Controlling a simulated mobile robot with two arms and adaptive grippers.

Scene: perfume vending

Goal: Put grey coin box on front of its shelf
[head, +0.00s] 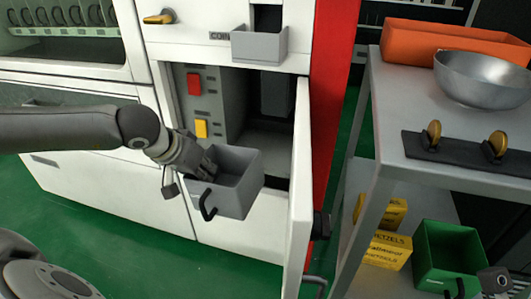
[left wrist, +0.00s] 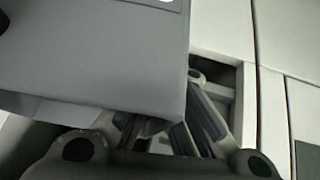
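The grey coin box (head: 237,196) is an open-topped bin with a black handle on its front. It hangs in the air in front of the open cabinet compartment, slightly tilted. My left gripper (head: 207,163) is at its left rim and appears shut on that wall. In the left wrist view the box (left wrist: 105,55) fills the upper left, and the gripper's fingers (left wrist: 165,130) run beneath and beside it, their tips partly hidden. The shelf (head: 268,140) is the grey compartment floor behind the box, partly hidden by it. My right gripper is not clearly visible.
The open white door (head: 299,200) stands right of the compartment. Red (head: 194,84) and yellow (head: 201,128) buttons are on its inner left panel. A grey tray (head: 259,45) juts out above. A cart (head: 385,165) with a metal bowl (head: 483,80) stands at right.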

